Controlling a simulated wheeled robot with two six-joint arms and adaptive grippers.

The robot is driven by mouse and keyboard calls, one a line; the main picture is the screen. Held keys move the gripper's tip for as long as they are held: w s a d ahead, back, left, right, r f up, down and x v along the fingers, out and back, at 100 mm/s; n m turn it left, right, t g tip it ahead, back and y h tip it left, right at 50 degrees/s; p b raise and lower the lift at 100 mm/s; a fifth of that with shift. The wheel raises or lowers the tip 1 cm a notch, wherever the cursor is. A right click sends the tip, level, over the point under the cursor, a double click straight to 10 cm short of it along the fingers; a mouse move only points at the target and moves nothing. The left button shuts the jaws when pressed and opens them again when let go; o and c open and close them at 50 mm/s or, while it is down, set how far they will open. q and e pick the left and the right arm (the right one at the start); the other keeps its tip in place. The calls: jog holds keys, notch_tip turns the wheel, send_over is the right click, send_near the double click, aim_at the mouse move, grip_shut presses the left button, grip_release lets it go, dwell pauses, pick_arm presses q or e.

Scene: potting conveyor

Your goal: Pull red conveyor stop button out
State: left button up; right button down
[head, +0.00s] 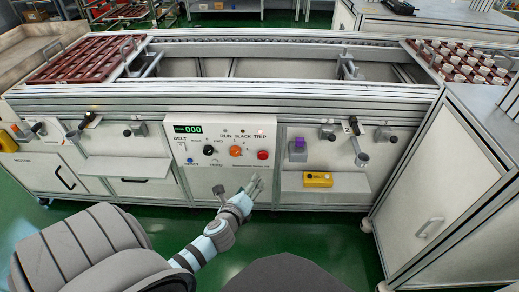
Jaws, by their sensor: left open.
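My left gripper (256,184) is open and empty, a little below the red button in the picture. Its fingers point up toward the panel, and the button is not between them. I cannot tell how far the fingertips are from the panel. Whether the button is pressed in or out is too small to tell. My right gripper is not in view.
A grey cabinet (440,200) bounds the right side. Red-brown trays (80,58) lie on the conveyor's left end. Green floor is clear in front.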

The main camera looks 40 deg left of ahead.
aim_at(263, 157)
pick_arm(q)
jog(key=shift+m+t, duration=0.3)
jog(key=shift+m, duration=0.2)
jog(key=b+x, duration=0.1)
jog(key=x, duration=0.3)
jog(key=r+b+x, duration=0.1)
jog(key=b+x, duration=0.1)
jog(key=x, duration=0.3)
jog(key=r+b+x, duration=0.1)
jog(key=b+x, duration=0.1)
jog(key=x, duration=0.2)
jog(key=shift+w+a, duration=0.25)
jog(key=shift+w, duration=0.35)
jog(key=shift+w+a+r, duration=0.1)
jog(key=shift+w+a, duration=0.05)
jog(key=shift+w, duration=0.2)
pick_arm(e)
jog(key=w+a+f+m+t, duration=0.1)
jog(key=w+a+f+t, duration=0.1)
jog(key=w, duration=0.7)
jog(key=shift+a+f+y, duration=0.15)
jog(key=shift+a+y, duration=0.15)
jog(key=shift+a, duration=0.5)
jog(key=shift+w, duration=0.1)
pick_arm(q)
grip_shut()
